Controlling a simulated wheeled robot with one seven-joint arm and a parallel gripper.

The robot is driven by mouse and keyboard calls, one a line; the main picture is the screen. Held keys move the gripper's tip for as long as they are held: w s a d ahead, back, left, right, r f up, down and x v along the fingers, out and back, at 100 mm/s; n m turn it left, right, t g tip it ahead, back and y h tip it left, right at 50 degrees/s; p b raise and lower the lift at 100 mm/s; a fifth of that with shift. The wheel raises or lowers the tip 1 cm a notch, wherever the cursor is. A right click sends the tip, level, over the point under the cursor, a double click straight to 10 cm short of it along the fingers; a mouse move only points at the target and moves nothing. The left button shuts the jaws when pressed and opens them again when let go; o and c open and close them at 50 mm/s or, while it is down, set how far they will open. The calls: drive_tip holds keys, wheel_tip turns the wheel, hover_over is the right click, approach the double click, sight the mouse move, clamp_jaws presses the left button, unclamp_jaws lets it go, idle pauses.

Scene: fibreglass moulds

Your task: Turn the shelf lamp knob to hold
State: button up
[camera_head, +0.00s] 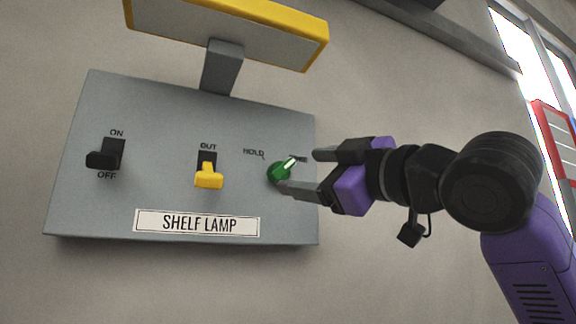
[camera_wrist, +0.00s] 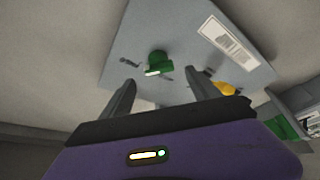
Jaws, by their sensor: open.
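The shelf lamp panel (camera_head: 150,190) is a grey box on the wall with a "SHELF LAMP" label. The green knob (camera_head: 278,173) is at its right side, and its white pointer mark leans up and right, away from the "HOLD" print (camera_head: 253,153) at its upper left. A second print right of the knob is partly hidden by my gripper. My gripper (camera_head: 302,174) is open, with its fingertips at the right of the knob. In the wrist view the knob (camera_wrist: 158,62) lies ahead of and between the two spread fingers (camera_wrist: 160,88), and seems not gripped.
A black ON/OFF switch (camera_head: 105,155) is at the panel's left. A yellow switch (camera_head: 208,174) under "OUT" is in the middle. A yellow-edged lamp head (camera_head: 230,35) stands above the panel on a grey post. A red and white sign (camera_head: 555,140) is at the far right.

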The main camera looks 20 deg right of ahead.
sight(286, 169)
drive_tip(key=p+x, duration=0.2)
drive_tip(key=x, duration=0.3)
drive_tip(key=shift+w+a+r, duration=0.1)
drive_tip(key=shift+w, duration=0.2)
drive_tip(key=shift+c, duration=0.4)
drive_tip(key=c, duration=1.3)
